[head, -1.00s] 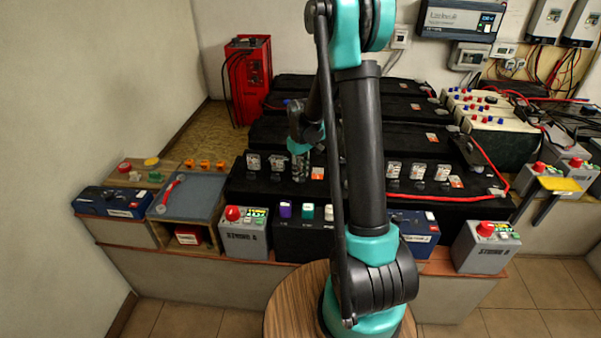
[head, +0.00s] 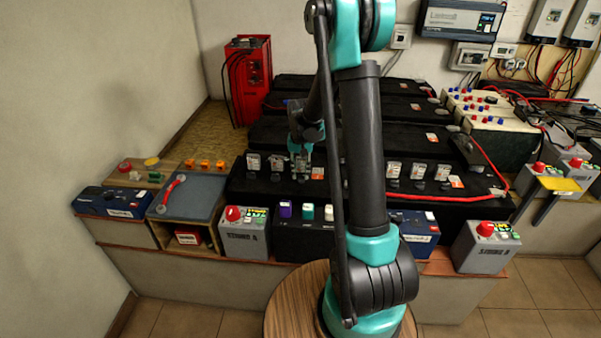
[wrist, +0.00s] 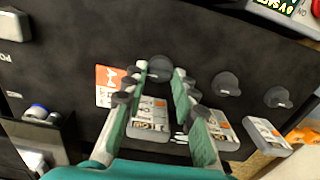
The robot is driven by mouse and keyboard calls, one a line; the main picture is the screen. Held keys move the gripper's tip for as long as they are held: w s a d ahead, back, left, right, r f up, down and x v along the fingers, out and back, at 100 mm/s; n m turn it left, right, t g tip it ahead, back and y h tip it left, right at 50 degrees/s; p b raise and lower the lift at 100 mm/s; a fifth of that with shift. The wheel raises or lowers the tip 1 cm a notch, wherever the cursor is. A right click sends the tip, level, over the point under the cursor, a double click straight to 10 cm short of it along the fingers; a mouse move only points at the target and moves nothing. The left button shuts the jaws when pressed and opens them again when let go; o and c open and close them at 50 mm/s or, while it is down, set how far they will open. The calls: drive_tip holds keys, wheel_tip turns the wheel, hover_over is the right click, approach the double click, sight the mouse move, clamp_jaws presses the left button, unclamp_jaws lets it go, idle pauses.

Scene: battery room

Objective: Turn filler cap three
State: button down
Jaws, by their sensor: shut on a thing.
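A row of dark round filler caps runs along the black battery (head: 340,190). In the wrist view, my gripper (wrist: 160,70) has its two teal fingers on either side of one cap (wrist: 159,68), shut on it, with the fingertips at its sides. Two more caps, the nearer (wrist: 226,84) and the farther (wrist: 277,97), sit free to its right. In the head view, my gripper (head: 300,168) is at the third cap from the left, which it largely hides. Labelled plates stand beside the caps, one (wrist: 148,128) between my fingers.
An orange-and-white sticker (wrist: 108,87) lies on the battery beside my left finger. In the head view, a grey control box (head: 243,236), a blue tray (head: 186,197) and a blue battery (head: 112,203) stand in front and to the left. A red cable (head: 487,168) runs at the right.

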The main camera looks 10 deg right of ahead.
idle(0.4)
drive_tip(key=c, duration=1.2)
unclamp_jaws()
wheel_tip(320, 180, up, 12)
drive_tip(key=s+d+f+n+t, duration=0.1)
drive_tip(key=s+d+f+t, duration=0.1)
drive_tip(key=s, duration=1.1)
drive_tip(key=s+d+f+n+t, duration=0.1)
drive_tip(key=s+f, duration=0.3)
drive_tip(key=s, duration=0.8)
drive_tip(key=shift+s+d+n+t, duration=0.35)
drive_tip(key=shift+d+n+t, duration=0.05)
drive_tip(key=shift+d+t, duration=0.25)
